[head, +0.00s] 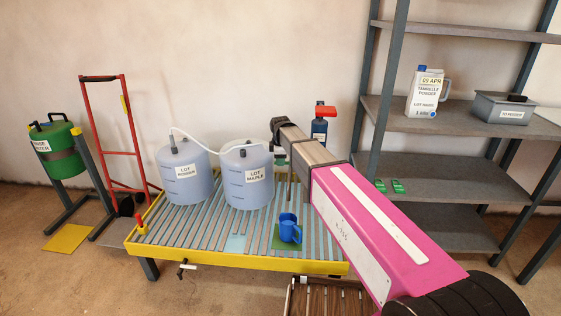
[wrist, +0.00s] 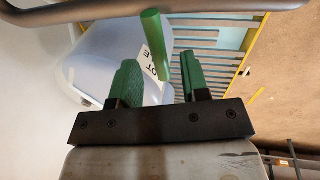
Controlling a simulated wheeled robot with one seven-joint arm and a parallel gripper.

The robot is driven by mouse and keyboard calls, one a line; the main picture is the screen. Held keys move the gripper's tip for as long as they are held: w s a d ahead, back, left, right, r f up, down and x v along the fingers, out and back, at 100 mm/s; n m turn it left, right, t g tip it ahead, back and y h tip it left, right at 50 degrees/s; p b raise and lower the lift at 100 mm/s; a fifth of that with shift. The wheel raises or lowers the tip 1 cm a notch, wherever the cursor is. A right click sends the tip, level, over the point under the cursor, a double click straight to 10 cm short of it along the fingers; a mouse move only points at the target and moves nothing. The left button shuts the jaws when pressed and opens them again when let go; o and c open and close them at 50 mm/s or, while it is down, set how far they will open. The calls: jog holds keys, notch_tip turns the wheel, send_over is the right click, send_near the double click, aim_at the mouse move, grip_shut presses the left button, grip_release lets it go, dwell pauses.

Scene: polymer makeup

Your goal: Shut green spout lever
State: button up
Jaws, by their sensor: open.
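The green spout lever (wrist: 153,42) looks like a smooth green bar in the wrist view, in front of the pale container marked LOT MAPLE (head: 246,181). My gripper (wrist: 158,75) has two green-padded fingers standing apart. The lever's lower end shows in line with the gap between them, a little beyond the tips. I cannot tell whether either finger touches it. In the head view my gripper (head: 280,155) is at the right side of the LOT MAPLE container, and my arm hides the area behind it. The container also shows in the wrist view (wrist: 98,55).
A second pale container (head: 185,177) stands left on the yellow-framed slatted table (head: 210,257), joined by a white hose. A blue jug (head: 288,229) is near the front edge. Grey shelves (head: 450,178) rise at right.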

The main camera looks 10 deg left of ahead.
jog(key=shift+w+f, duration=0.1)
jog(key=shift+f, duration=0.45)
grip_shut()
jog(key=shift+w+m, duration=0.25)
jog(key=shift+m, duration=0.35)
grip_release()
jog(key=shift+r, duration=0.1)
